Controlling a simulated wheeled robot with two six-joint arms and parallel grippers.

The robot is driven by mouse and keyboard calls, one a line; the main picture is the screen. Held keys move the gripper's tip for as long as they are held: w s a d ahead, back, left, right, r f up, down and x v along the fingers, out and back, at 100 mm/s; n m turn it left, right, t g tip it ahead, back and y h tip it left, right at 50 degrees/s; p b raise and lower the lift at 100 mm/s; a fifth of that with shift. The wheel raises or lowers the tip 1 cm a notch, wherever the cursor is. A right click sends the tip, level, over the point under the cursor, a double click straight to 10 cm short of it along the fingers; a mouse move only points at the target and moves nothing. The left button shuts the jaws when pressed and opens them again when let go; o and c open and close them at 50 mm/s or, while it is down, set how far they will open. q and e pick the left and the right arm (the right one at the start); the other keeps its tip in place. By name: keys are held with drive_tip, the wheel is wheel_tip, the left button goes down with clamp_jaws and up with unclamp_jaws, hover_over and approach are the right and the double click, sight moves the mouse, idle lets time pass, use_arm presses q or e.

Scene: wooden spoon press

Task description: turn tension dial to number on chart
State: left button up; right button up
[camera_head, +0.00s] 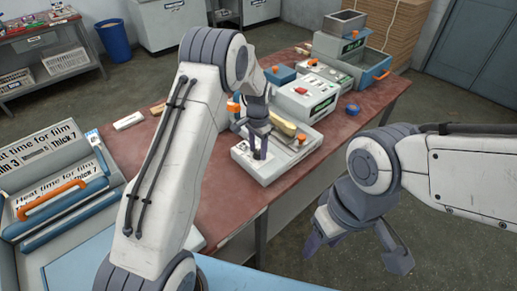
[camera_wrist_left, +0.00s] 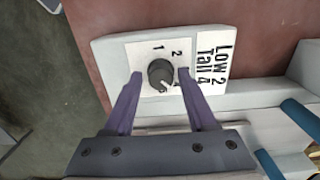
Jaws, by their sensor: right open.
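The tension dial (camera_wrist_left: 161,74) is a dark round knob on a white plate in the left wrist view. Its white pointer mark faces the lower right. Numbers 1 and 2 show above it; other marks are partly hidden. The chart (camera_wrist_left: 212,62) beside it reads "Low 2" and "Tall 4". My left gripper (camera_wrist_left: 159,76) is open, one finger on each side of the dial, with small gaps visible. In the head view the left gripper (camera_head: 258,153) points down over the light grey press base (camera_head: 270,172), hiding the dial. My right gripper (camera_head: 355,255) is open and empty, beyond the table's right edge.
The press stands on a reddish table (camera_head: 225,195). A blue bin (camera_head: 114,41) stands on the floor.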

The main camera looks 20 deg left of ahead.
sight(259, 153)
use_arm(q)
drive_tip(key=shift+r, duration=0.1)
drive_tip(key=shift+w+r, duration=0.1)
drive_tip(key=shift+r, duration=0.1)
wheel_tip(259, 153, up, 10)
drive_tip(key=b, duration=0.1)
idle(0.4)
drive_tip(key=s+d+r, duration=0.3)
drive_tip(key=s+d, duration=0.2)
drive_tip(key=s, duration=0.2)
drive_tip(key=s+d+r, duration=0.4)
drive_tip(key=s+d, duration=0.2)
drive_tip(key=s, duration=0.1)
drive_tip(key=s+h, duration=0.1)
drive_tip(key=s, duration=2.1)
drive_tip(key=shift+d+f, duration=0.2)
drive_tip(key=shift+f, duration=0.25)
